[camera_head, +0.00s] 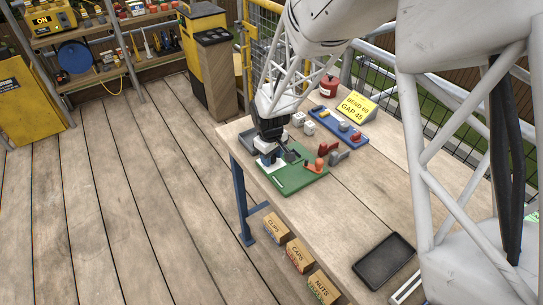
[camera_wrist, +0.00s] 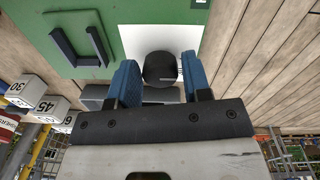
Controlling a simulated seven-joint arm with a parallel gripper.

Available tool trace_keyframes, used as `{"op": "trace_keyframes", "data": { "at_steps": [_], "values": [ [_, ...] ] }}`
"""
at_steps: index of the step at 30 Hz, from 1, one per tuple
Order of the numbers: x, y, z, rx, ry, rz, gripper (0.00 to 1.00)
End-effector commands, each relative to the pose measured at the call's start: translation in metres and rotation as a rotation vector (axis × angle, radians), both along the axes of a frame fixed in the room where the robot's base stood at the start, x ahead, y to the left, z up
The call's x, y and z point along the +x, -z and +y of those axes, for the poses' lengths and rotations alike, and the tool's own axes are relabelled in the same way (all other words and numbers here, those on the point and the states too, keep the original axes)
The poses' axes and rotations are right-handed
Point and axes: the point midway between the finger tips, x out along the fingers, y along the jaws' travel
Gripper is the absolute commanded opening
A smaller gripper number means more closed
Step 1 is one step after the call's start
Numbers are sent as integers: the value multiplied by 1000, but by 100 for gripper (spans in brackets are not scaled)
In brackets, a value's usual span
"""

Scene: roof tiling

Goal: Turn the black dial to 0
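The black dial (camera_wrist: 160,68) is a round knob on a white panel (camera_wrist: 135,38) in the wrist view. A short pale mark shows at its right side; I cannot read any numbers around it. My gripper (camera_wrist: 158,80) is open, with one blue finger to the left of the dial and one to the right, and a gap shows on each side. In the head view my gripper (camera_head: 268,158) is over the left end of the green board (camera_head: 290,182), and the dial is hidden there.
On the green board are an orange-knobbed lever (camera_head: 318,164) and a dark U-shaped bracket (camera_wrist: 80,46). A blue board (camera_head: 335,122), white number blocks (camera_head: 304,122), a red can (camera_head: 328,86) and a yellow sign (camera_head: 357,107) stand behind. A black tray (camera_head: 384,262) lies near the front.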

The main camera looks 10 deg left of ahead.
Motion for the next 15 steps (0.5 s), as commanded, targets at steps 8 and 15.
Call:
{"op": "trace_keyframes", "data": {
  "at_steps": [8, 15],
  "values": [
    [0, 0, 0, 0, 1, 0, 61],
    [0, -4, 0, 1, 1, -1, 61]
  ]
}}
